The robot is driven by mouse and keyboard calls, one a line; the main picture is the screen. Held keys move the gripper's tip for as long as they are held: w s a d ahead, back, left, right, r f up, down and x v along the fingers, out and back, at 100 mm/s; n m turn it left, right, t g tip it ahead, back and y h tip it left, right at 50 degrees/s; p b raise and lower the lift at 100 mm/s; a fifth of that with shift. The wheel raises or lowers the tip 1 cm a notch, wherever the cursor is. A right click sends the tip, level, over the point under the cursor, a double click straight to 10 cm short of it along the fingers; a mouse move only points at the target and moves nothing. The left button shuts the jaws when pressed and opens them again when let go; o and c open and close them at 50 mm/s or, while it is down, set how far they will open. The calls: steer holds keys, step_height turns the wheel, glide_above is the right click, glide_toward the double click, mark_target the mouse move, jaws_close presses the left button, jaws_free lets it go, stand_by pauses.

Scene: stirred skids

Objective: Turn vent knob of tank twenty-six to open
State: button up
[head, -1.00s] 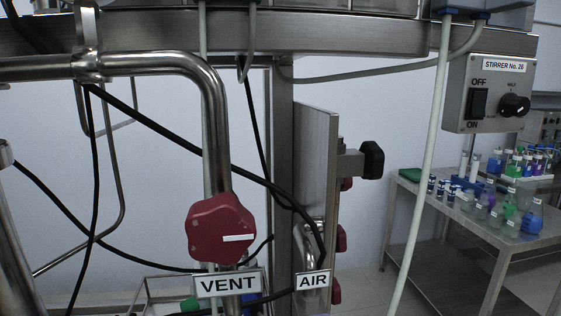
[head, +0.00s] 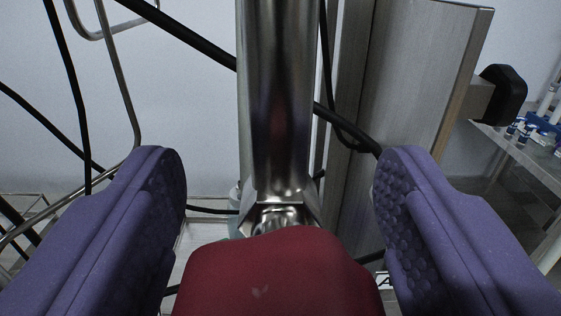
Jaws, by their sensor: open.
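The red lobed vent knob (head: 275,275) is at the bottom middle of the head view, cut off by the lower edge. It sits below a shiny vertical steel pipe (head: 277,110). My gripper (head: 278,180) shows as two purple padded fingers, one on each side of the knob. The knob's white pointer mark and the VENT label are out of view.
A steel plate (head: 410,80) stands right of the pipe, with a black clamp knob (head: 503,92) on its right. Black cables (head: 180,32) cross behind the pipe. Part of a white label (head: 383,281) shows by the right finger. A bench (head: 520,150) with small bottles stands far right.

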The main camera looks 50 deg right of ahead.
steer(key=shift+c, duration=0.5)
steer(key=c, duration=0.9)
steer(key=n+p, duration=0.1)
steer(key=n, duration=0.3)
steer(key=shift+w+a, duration=0.1)
steer(key=shift+n+p, duration=0.8)
steer(key=shift+n, duration=1)
steer(key=o, duration=1)
